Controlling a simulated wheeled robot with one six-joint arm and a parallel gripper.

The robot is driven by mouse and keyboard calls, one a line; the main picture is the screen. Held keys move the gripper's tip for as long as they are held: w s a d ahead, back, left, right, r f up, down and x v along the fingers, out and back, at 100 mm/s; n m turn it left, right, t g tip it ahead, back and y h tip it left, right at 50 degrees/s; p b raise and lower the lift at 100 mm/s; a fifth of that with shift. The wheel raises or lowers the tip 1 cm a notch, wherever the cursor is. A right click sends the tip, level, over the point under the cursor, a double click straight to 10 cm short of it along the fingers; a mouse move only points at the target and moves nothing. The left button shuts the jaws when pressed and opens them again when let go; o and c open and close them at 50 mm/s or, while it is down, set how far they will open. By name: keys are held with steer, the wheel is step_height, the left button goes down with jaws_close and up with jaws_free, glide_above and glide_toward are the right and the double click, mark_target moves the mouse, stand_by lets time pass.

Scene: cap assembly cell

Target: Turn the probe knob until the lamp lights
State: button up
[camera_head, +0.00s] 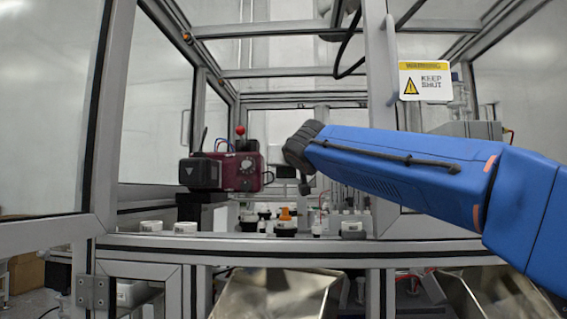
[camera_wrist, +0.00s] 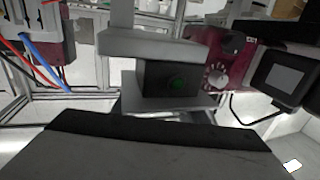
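The maroon probe unit (camera_head: 237,172) stands left of centre in the head view, with a black box on its left side. Its pale round knob (camera_head: 247,164) faces the camera. In the wrist view the knob (camera_wrist: 217,76) shows right of centre, with pale marks around it. A red ball (camera_head: 240,130) tops the unit; I cannot tell if it is the lamp or lit. My gripper (camera_head: 305,187) is mostly hidden behind my wrist, right of the unit and apparently apart from the knob. A dim green spot shows on a dark block (camera_wrist: 155,90) in the wrist view.
White round parts (camera_head: 185,227) lie along the front ledge. Small items crowd the deck behind it. Red and blue cables (camera_wrist: 30,48) hang at left in the wrist view.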

steer(key=v, duration=1.7)
steer(key=shift+s, duration=0.15)
steer(key=shift+f, duration=0.1)
steer(key=s+a+m+h, duration=0.4)
steer(key=a+h, duration=0.2)
steer(key=h, duration=0.1)
steer(key=w+d, duration=0.1)
steer(key=w, duration=0.4)
steer(key=w+d, duration=0.1)
steer(key=w, duration=1.1)
steer(key=shift+w+d, duration=0.1)
steer(key=shift+d, duration=0.3)
jaws_close()
